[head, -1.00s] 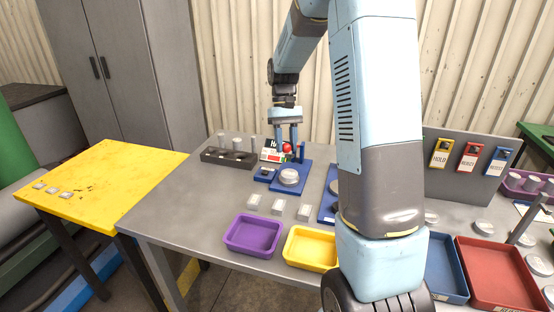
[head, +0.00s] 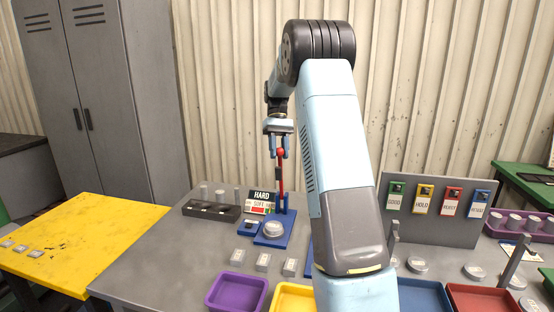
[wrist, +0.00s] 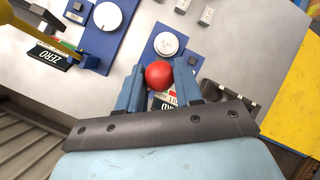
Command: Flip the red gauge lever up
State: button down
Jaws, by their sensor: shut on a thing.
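The red gauge lever (head: 282,178) stands nearly upright on a blue gauge base (head: 285,225), with a round red knob at its top. A silver disc (head: 273,229) sits on the base, and a HARD/SOFT sign (head: 261,202) stands at its left. My gripper (head: 279,154) points down from above and is shut on the red knob. In the wrist view the red knob (wrist: 159,75) sits between the two blue fingers (wrist: 159,88). The lever's shaft is hidden there beneath the knob.
A second blue gauge (wrist: 98,28) with a yellow lever (wrist: 30,35) and a ZERO sign shows in the wrist view. A dark rack (head: 212,210) stands left of the red gauge. Small blocks, a purple tray (head: 237,291) and a yellow tray lie in front.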

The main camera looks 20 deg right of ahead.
jog(key=shift+w+d, duration=0.35)
jog(key=shift+w, duration=0.35)
jog(key=shift+w+d, duration=0.1)
jog(key=shift+w, duration=0.1)
jog(key=shift+d, duration=0.15)
jog(key=shift+d, duration=0.15)
jog(key=c, duration=0.8)
grip_release()
jog(key=shift+f, duration=0.1)
jog(key=shift+w, duration=0.1)
jog(key=shift+v, duration=3.7)
